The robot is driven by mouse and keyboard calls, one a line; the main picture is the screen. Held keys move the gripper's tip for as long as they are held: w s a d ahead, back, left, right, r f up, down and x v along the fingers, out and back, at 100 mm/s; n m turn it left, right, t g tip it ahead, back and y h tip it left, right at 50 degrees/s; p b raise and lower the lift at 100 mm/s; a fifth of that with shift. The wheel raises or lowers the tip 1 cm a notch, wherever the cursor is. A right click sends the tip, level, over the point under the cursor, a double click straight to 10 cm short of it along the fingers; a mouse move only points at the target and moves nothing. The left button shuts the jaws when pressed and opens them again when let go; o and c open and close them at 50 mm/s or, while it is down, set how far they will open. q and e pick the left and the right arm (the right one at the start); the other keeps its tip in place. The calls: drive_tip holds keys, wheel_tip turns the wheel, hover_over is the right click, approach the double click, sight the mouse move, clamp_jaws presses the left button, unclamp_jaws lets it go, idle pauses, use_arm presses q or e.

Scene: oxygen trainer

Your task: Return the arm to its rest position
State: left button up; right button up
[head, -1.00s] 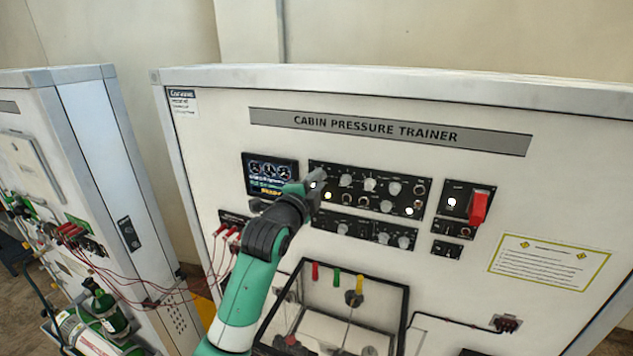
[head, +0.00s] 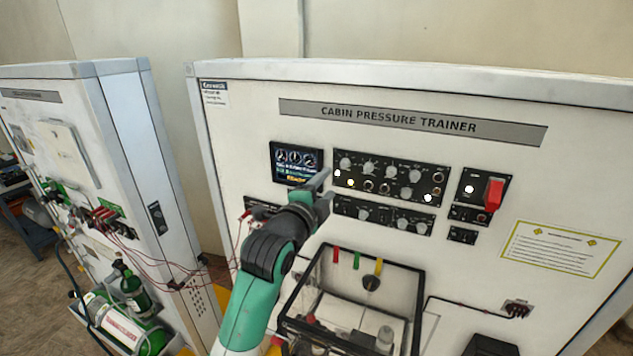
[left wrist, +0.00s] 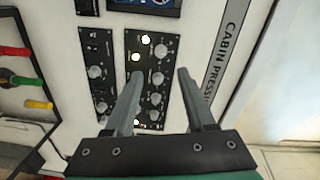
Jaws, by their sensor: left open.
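My left gripper (head: 322,190) is in front of the cabin pressure trainer (head: 240,130), near the left end of its black knob panel (head: 405,174). In the left wrist view its two grey fingers (left wrist: 158,95) stand apart with nothing between them. The knob panel (left wrist: 147,70) shows behind and between the fingers there, with several lit white lamps. I cannot tell from these views whether the fingers touch the panel. My green and black left arm comes up from the bottom of the head view. My right gripper is in no view.
A small display (head: 297,162) sits left of the knobs. A red switch guard (head: 494,194) is at the right. A clear box (head: 425,300) juts out below. A second cabinet (head: 120,150) with red cables and green bottles (head: 132,288) stands left.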

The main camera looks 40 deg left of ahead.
use_arm(q)
drive_tip(key=shift+s+d, duration=0.2)
drive_tip(key=shift+s, duration=0.3)
drive_tip(key=shift+w, duration=0.1)
drive_tip(key=s+d+r+t+h, duration=0.3)
drive_tip(key=s+d+r+t, duration=0.3)
drive_tip(key=d+r, duration=0.5)
drive_tip(key=s+d+r+n+t+h, duration=0.1)
drive_tip(key=s+d+r+n+t, duration=0.1)
drive_tip(key=s+r+n, duration=0.4)
drive_tip(key=s+d+r+n+t+h, duration=0.2)
drive_tip(key=s+r+n, duration=0.4)
drive_tip(key=s, duration=0.6)
drive_tip(key=shift+d, duration=0.35)
